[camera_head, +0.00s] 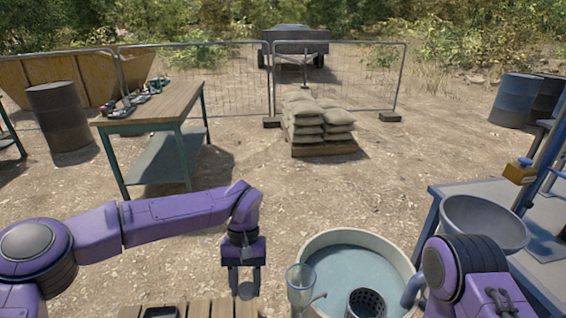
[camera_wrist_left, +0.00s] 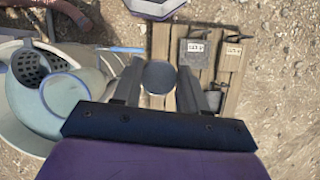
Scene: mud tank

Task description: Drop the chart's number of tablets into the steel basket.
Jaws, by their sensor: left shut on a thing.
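My left gripper (camera_head: 246,284) is shut on a grey round tablet (camera_head: 246,291), above the slatted wooden top (camera_head: 198,309) left of the tank. In the left wrist view the tablet (camera_wrist_left: 159,78) shows as a disc between the two fingers (camera_wrist_left: 157,92). The steel basket (camera_head: 366,303), dark and perforated, stands inside the round tank (camera_head: 398,258), right of the gripper; it also shows in the left wrist view (camera_wrist_left: 27,68). Its inside is too dark to read. I cannot make out the chart. My right gripper is out of view; only its arm shows.
A clear funnel-topped vessel (camera_head: 301,285) stands between my left gripper and the basket. Small labelled plates (camera_wrist_left: 197,47) lie on the wooden top, their text unreadable. A grey bowl (camera_head: 485,222) sits at the right. Sandbags (camera_head: 316,122) and a workbench (camera_head: 160,103) stand farther back.

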